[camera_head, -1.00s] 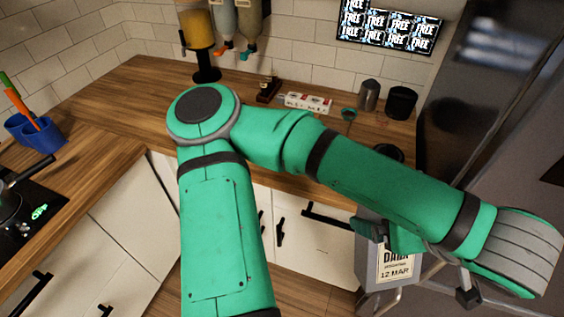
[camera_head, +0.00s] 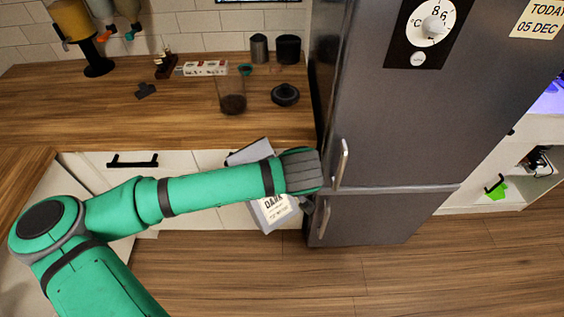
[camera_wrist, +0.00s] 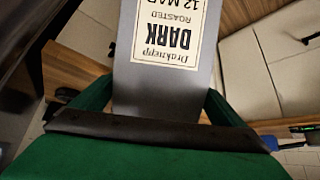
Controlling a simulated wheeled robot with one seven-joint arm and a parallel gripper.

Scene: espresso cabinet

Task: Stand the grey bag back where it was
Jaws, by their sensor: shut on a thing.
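The grey bag (camera_head: 271,206), with a cream "DARK" label, is held tilted in front of the white drawers, just left of the fridge and below the counter's front edge. My arm covers its middle in the head view. In the wrist view the bag (camera_wrist: 165,77) fills the middle, label upside down. My gripper (camera_wrist: 165,108) is shut on it, one green finger at each side. In the head view the fingers are mostly hidden behind my wrist.
The wooden counter (camera_head: 180,118) holds a glass of dark grounds (camera_head: 233,103), a black round lid (camera_head: 285,95), dark canisters (camera_head: 288,50) and a white carton (camera_head: 203,68). Its front left stretch is bare. The fridge (camera_head: 400,130) stands close right of my wrist, with protruding handles (camera_head: 341,163).

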